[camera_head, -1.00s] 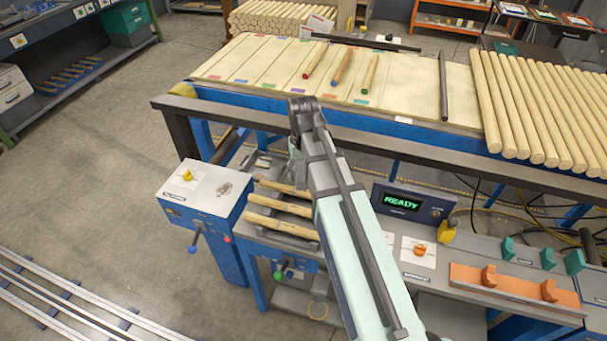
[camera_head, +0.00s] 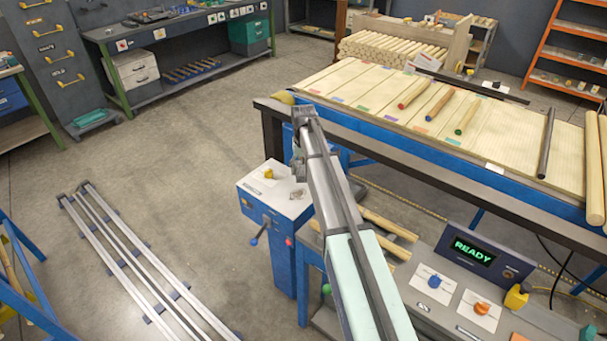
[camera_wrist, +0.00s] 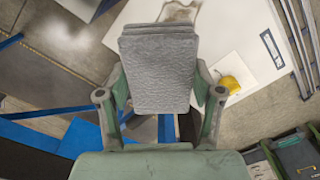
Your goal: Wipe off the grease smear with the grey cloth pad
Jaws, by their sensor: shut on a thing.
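The grey cloth pad (camera_wrist: 158,72) is between the two fingers of my gripper (camera_wrist: 158,92), which is shut on it, in the wrist view. The grease smear (camera_wrist: 180,12) is a brownish mark on the white cabinet top (camera_wrist: 225,32), just beyond the pad's far edge; the pad may hide part of it. In the head view, the smear (camera_head: 298,194) shows faintly on the cabinet top, right of the yellow knob (camera_head: 268,174). I cannot tell whether the pad touches the top.
The yellow knob (camera_wrist: 232,85) stands on the cabinet top near my right finger in the wrist view. A blue-framed table (camera_head: 400,160) with dowels lies behind. The console showing READY (camera_head: 485,252) stands at right. Floor left of the cabinet is clear up to the metal rails (camera_head: 135,255).

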